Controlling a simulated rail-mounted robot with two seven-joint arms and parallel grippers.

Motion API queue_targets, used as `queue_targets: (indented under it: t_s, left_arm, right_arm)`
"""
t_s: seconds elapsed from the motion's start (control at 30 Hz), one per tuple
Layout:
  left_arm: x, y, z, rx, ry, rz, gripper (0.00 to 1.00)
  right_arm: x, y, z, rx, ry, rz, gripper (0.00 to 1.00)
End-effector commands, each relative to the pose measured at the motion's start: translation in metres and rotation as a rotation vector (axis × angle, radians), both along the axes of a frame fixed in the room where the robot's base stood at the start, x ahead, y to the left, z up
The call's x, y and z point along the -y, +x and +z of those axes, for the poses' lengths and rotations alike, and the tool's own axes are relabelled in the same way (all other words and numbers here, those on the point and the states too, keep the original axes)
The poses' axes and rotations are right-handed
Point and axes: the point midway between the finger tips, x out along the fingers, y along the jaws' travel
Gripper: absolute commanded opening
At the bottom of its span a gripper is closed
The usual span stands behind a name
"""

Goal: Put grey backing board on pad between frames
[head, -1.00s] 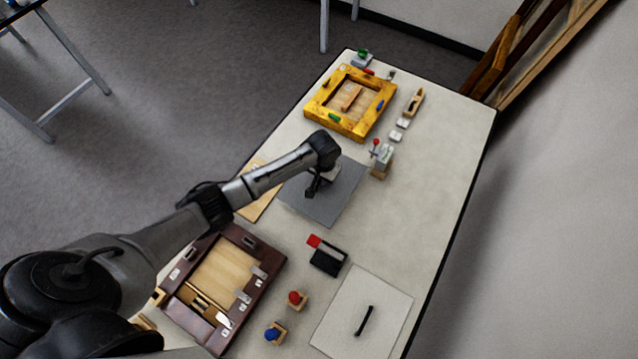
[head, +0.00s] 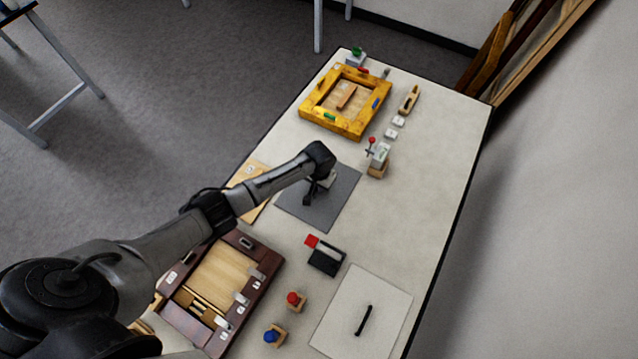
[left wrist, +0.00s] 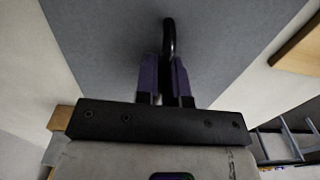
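The grey backing board (head: 335,201) is a flat dark grey sheet between the yellow frame (head: 323,118) and the dark brown frame (head: 262,293) in the head view. It also fills much of the left wrist view (left wrist: 100,40). My left gripper (left wrist: 166,75) is over the board, with its purple fingers close on either side of the board's black handle (left wrist: 168,35), and appears shut on it. The pad cannot be made out; the board covers the area between the frames. Whether the board touches what lies under it is unclear. My right gripper is not in view.
A pale panel with a black handle (head: 341,320) lies at the near right. A black block (head: 326,259), red-topped (head: 293,300) and blue-topped (head: 273,336) pieces stand nearby. A wooden strip (head: 258,176) lies left of the board, a red-knobbed stand (head: 377,160) right.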

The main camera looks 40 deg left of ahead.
Motion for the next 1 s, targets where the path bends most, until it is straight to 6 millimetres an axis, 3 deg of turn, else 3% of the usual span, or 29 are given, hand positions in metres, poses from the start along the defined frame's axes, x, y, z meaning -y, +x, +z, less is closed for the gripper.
queue_targets:
  t_s: [0.27, 0.57, 0.67, 1.0]
  left_arm:
    - [0.000, 0.000, 0.000, 0.000, 0.000, 0.000, 0.35]
    - [0.000, 0.000, 0.005, 0.001, 0.000, 0.000, 0.35]
    - [0.000, 0.000, 0.016, 0.002, 0.000, -0.001, 0.35]
    - [0.000, 0.000, 0.078, 0.002, 0.000, 0.000, 0.35]
  right_arm:
    - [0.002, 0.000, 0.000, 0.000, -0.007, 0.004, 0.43]
    - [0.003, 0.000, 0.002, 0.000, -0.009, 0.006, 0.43]
    - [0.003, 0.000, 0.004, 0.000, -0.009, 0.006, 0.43]
    - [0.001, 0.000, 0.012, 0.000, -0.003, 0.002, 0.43]
